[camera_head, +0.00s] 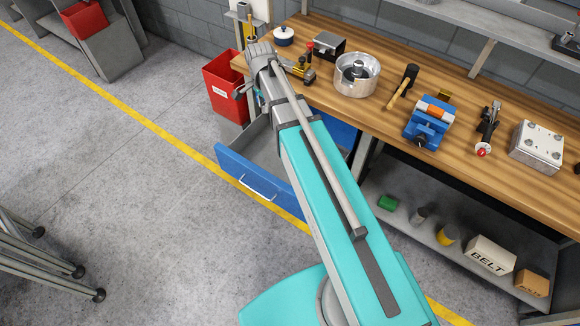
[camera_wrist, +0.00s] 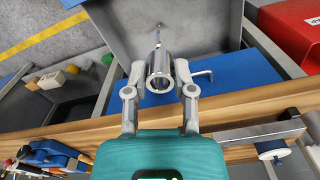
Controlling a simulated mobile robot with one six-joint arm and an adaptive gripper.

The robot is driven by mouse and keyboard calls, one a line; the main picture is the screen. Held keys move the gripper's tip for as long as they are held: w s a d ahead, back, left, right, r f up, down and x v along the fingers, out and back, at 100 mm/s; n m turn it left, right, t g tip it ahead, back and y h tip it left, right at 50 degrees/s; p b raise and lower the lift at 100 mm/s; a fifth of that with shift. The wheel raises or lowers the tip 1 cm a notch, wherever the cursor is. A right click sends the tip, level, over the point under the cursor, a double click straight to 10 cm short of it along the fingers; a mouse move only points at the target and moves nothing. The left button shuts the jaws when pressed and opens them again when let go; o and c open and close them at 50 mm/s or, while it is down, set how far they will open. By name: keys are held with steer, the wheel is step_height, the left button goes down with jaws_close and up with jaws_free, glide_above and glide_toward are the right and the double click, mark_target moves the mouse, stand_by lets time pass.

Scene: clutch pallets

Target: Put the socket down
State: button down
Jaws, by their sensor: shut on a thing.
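My gripper (camera_wrist: 159,68) is shut on the socket (camera_wrist: 159,84), a shiny silver hollow cylinder with its open end facing the wrist camera. One finger is on each side of it. Behind the socket in the wrist view is the grey inside of the open drawer (camera_wrist: 205,28). I cannot tell how high the socket is above it. In the head view my gripper (camera_head: 241,91) shows small beside the bench's left end, and the socket cannot be made out. The open blue drawer (camera_head: 240,172) sticks out below, its inside partly hidden by my arm.
A red bin (camera_head: 224,86) stands close to my gripper. A closed blue drawer front (camera_wrist: 240,84) is under the bench top.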

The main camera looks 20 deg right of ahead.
step_height(320, 180, down, 32)
steer(key=b, duration=3.1)
steer(key=shift+w+d+f, duration=0.15)
steer(key=shift+d+f, duration=0.05)
steer(key=shift+d, duration=0.1)
steer(key=b, duration=0.9)
glide_above(263, 158)
steer(key=s, duration=0.1)
step_height(263, 158, down, 9)
steer(key=shift+f, duration=0.1)
steer(key=shift+w+f+b, duration=0.45)
steer(key=shift+f+b, duration=0.05)
steer(key=shift+b, duration=0.15)
steer(key=shift+f+b, duration=1.4)
steer(key=shift+b, duration=0.05)
steer(key=shift+f, duration=0.1)
